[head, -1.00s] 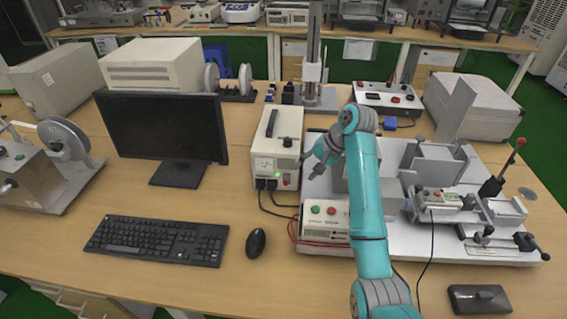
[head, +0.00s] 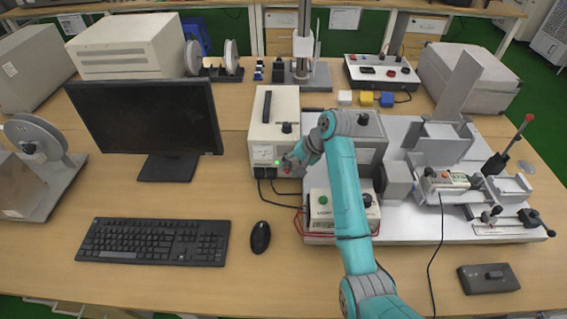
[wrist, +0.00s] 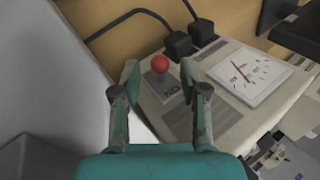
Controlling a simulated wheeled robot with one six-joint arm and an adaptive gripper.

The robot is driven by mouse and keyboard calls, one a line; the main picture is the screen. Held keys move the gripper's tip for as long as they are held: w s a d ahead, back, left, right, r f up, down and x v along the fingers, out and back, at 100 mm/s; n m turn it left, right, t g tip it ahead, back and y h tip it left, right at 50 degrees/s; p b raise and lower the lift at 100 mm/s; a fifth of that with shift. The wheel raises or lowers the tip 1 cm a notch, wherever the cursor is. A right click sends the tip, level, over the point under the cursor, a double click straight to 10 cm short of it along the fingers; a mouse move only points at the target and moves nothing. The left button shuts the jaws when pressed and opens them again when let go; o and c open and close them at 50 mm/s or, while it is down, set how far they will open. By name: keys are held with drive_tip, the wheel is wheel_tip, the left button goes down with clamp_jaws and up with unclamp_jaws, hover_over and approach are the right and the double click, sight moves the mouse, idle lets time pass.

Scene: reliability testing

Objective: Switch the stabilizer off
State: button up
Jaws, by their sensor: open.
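The stabilizer (head: 272,112) is a beige box with a black top handle, standing right of the monitor. A green light shows on its front near my gripper (head: 288,166). The wrist view shows its front panel upside down, with a white dial gauge (wrist: 251,76) and a red-tipped switch (wrist: 160,64) on a grey plate marked ON. My gripper (wrist: 159,74) is open, with one fingertip on each side of the red tip. I cannot tell whether the fingers touch it. In the head view my gripper hides the switch.
Two black plugs (wrist: 180,44) with cables sit beside the switch. A white test rig (head: 400,232) with a control box (head: 318,212) stands close on the right. A monitor (head: 148,120), keyboard (head: 150,240) and mouse (head: 260,237) are on the left. Bare desk lies in front.

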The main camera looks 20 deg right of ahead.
drive_tip(key=shift+a+f, duration=0.1)
drive_tip(key=shift+f, duration=0.1)
clamp_jaws()
drive_tip(key=shift+s+a+f+t, duration=0.15)
drive_tip(key=shift+s+f+t, duration=0.15)
drive_tip(key=shift+t, duration=0.6)
drive_tip(key=shift+f+n+t+h, duration=0.3)
drive_tip(key=shift+n+t+h, duration=0.25)
drive_tip(key=shift+t, duration=0.55)
unclamp_jaws()
